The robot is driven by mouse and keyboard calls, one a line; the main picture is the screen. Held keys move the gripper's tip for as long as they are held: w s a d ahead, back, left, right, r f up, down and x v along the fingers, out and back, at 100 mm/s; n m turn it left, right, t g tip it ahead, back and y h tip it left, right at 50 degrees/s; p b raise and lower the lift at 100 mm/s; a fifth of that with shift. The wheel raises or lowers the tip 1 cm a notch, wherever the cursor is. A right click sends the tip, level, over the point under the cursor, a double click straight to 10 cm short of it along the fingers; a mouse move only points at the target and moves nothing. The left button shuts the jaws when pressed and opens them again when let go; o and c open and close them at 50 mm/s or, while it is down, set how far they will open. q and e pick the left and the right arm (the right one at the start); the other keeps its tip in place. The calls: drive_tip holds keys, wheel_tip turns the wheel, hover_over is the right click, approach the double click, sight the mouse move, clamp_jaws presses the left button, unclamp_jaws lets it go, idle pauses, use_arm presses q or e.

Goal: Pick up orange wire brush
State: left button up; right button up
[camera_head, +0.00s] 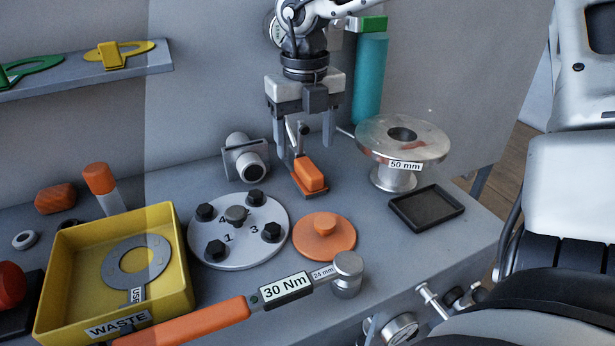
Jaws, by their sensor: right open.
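My right gripper (304,146) comes down from the top, fingers pointing down. It is open, with one finger to each side of the upright part. I cannot tell whether the fingers touch it. My left gripper is not in view.
A metal flanged spool (402,140) marked 50 mm and a black tray (426,208) stand to the right. A bolted round flange (238,251), an orange disc (324,237), a torque wrench (205,322) and a yellow waste bin (178,289) fill the front.

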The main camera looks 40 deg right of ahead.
sight(309, 167)
drive_tip(key=f, duration=0.7)
drive_tip(key=shift+s+d+f, duration=0.1)
drive_tip(key=shift+s+d, duration=0.15)
drive_tip(key=c, duration=1.1)
